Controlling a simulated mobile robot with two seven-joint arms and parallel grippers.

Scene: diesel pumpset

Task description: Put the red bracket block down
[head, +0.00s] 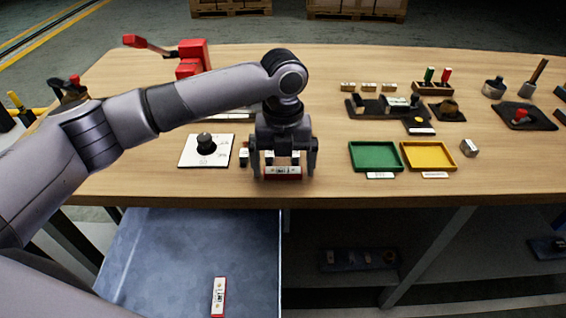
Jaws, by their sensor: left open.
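My left gripper (284,168) points down at the front edge of the wooden table. Its two fingers are open, one on each side of a red block with a white label (283,173), which I take to be the red bracket block. The block appears to rest on the tabletop, with gaps between it and the fingers. The gripper's palm hides part of what is behind it. My right gripper is not in view.
A similar red-and-white labelled piece (219,296) lies in the open blue-grey drawer (160,260) below. A white plate with a black knob (206,150) is left of the gripper. Green (375,156) and yellow (428,156) trays stand right, with bare tabletop (330,150) between.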

